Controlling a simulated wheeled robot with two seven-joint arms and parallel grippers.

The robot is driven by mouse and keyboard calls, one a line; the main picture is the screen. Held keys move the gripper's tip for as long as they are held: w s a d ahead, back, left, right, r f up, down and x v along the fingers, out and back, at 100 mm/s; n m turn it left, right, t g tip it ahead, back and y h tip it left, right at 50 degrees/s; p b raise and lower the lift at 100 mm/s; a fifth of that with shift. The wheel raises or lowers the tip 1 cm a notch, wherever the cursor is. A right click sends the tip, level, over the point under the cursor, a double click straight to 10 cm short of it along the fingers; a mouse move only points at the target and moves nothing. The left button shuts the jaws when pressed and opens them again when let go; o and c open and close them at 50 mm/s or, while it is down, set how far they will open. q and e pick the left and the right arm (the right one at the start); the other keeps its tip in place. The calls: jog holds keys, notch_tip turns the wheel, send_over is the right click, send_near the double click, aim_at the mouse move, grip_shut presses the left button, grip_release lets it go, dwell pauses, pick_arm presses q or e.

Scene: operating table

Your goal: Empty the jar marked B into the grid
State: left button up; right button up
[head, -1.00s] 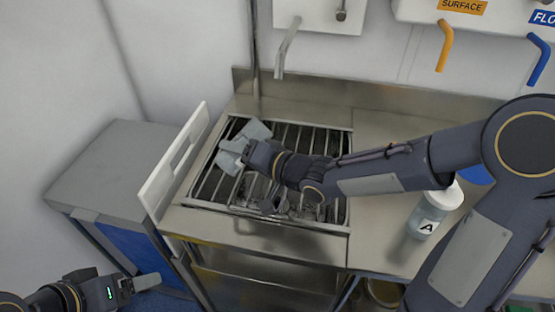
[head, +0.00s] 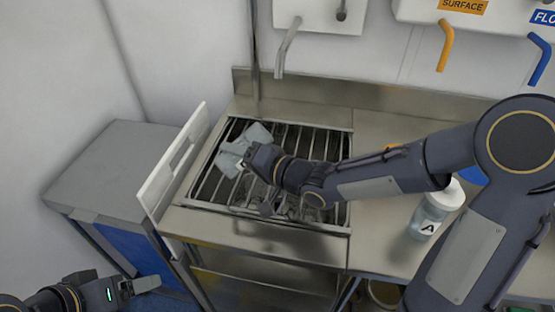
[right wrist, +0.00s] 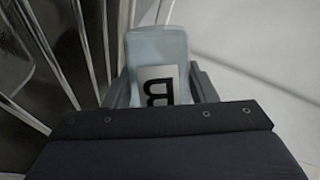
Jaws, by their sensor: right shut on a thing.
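The jar marked B (right wrist: 157,62) is pale grey-blue, and its B label is upside down in the right wrist view. My right gripper (head: 243,147) is shut on it, with a grey finger on each side. In the head view they are above the left part of the metal grid (head: 270,219), which is set in the counter. The jar looks tilted; its mouth and contents are hidden. My left gripper (head: 140,285) is low at the left, away from the counter; its finger gap cannot be made out.
A jar marked A (head: 432,215) with a white lid stands on the counter (head: 385,225), right of the grid and close to my right arm. A white slotted panel (head: 170,170) rises along the left edge. A grey cabinet (head: 110,165) stands farther left. A tap (head: 285,50) hangs behind.

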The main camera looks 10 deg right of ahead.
jog(key=shift+f+m+y, duration=0.1)
jog(key=shift+m+y, duration=0.2)
jog(key=shift+m, duration=0.2)
dwell(0.8)
jog(key=shift+w+d+f+m+y+p, duration=0.1)
jog(key=shift+w+d+m+y+p, duration=0.2)
jog(key=shift+d+m+p, duration=0.35)
dwell(1.5)
jog(key=shift+f+m+t, duration=0.15)
jog(key=shift+m+t, duration=0.25)
jog(key=shift+m, duration=0.35)
dwell(1.1)
jog(key=shift+w+d+r+m+y+p, duration=0.1)
jog(key=shift+d+r+m+y+p, duration=0.05)
jog(key=shift+r+m+y+p, duration=0.3)
dwell(0.4)
